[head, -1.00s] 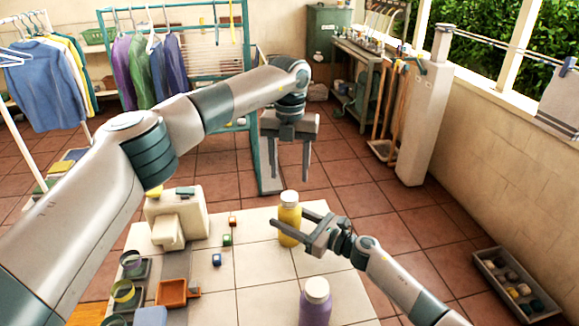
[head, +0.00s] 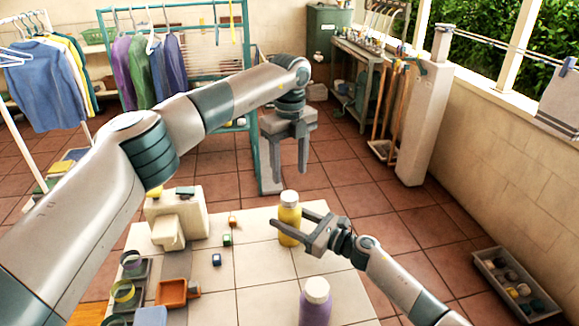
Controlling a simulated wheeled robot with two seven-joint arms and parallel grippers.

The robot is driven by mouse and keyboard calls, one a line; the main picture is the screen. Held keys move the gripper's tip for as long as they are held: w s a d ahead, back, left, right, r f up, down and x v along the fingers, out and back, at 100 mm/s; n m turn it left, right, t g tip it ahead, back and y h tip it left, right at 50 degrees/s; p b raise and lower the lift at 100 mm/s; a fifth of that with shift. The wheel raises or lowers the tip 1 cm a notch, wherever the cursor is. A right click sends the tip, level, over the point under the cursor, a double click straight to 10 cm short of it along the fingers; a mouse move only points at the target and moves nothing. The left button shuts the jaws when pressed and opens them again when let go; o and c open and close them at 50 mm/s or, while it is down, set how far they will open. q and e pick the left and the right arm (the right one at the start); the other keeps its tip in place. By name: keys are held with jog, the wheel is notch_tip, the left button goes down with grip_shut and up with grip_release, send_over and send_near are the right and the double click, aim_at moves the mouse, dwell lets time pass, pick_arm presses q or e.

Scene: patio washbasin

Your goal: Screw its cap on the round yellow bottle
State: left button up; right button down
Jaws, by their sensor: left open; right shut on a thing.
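The round yellow bottle (head: 289,225) stands upright on the pale tiled table (head: 262,270), with a white cap (head: 289,197) on its top. I cannot tell how tight the cap sits. My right gripper (head: 292,222) comes from the right and is shut on the yellow bottle's body, hiding part of it. My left gripper (head: 290,175) points down with its fingers apart, above the cap in the picture and empty.
A purple bottle (head: 315,303) with a white cap stands at the table's front. A tray of round items (head: 515,285) is on the floor at right.

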aim_at(289, 196)
pick_arm(q)
jog(key=shift+f, duration=0.1)
jog(key=shift+f, duration=3.95)
jog(key=c, duration=1.1)
jog(key=shift+o, duration=0.2)
